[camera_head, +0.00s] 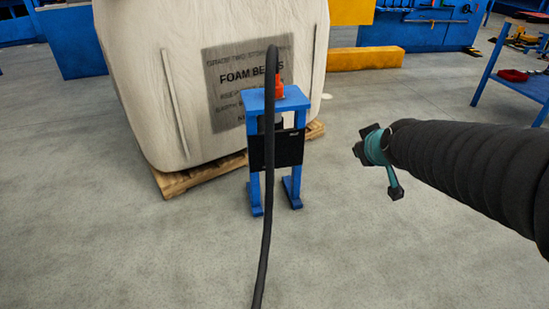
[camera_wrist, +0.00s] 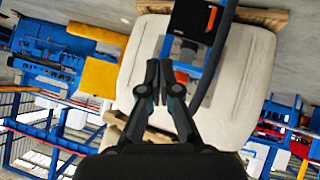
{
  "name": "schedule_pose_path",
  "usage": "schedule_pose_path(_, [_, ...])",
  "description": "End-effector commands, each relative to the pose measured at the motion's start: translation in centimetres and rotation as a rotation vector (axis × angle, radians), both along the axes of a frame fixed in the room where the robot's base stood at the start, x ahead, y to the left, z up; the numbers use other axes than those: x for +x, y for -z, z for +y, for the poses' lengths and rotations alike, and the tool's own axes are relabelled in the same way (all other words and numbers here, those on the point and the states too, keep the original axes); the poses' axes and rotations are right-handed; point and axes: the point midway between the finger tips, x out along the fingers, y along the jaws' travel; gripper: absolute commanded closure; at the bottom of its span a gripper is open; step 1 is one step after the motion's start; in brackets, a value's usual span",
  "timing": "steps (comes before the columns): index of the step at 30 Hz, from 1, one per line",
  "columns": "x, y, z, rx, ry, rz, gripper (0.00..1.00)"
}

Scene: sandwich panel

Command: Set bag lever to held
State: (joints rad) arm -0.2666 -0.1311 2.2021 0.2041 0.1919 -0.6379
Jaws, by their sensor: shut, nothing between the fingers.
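A blue stand (camera_head: 254,190) with a black box (camera_head: 290,148) and a red-orange lever-like part (camera_head: 280,90) on top is in front of a large white bag (camera_head: 140,80). I cannot tell the lever's setting. My gripper (camera_wrist: 158,66) is shut and empty. In the head view it hangs in the air to the right of the stand, clear of it. The wrist view looks at the bag upside down. There the black box (camera_wrist: 187,16), an orange strip (camera_wrist: 211,18) and the red-orange part (camera_wrist: 182,77) show beyond the fingers.
A thick black hose (camera_head: 268,200) runs in front of the stand, hiding part of it. The bag sits on a wooden pallet (camera_head: 190,178). A yellow beam (camera_head: 366,58) lies behind, and a blue table (camera_head: 515,84) stands at right. The floor around the stand is open.

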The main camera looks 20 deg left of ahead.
Motion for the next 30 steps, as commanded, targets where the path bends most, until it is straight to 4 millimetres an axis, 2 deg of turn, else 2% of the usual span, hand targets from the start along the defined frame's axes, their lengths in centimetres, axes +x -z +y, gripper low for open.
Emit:
schedule_pose_path(1, [1.9,1.3,1.8,-0.022,-0.040,-0.031,1.00])
schedule_pose_path(6, [7.3,4.1,7.4,-0.100,-0.150,-0.169,1.00])
schedule_pose_path(11, [11.3,7.6,12.8,-0.192,-0.234,-0.302,1.00])
schedule_pose_path(15, [13.9,11.5,17.4,-0.286,-0.291,-0.417,1.00])
schedule_pose_path(22, [16.0,18.9,24.6,-0.465,-0.355,-0.603,1.00])
schedule_pose_path(27, [15.8,25.1,29.2,-0.619,-0.384,-0.732,1.00])
schedule_pose_path(30, [15.1,28.4,31.2,-0.707,-0.392,-0.799,1.00])
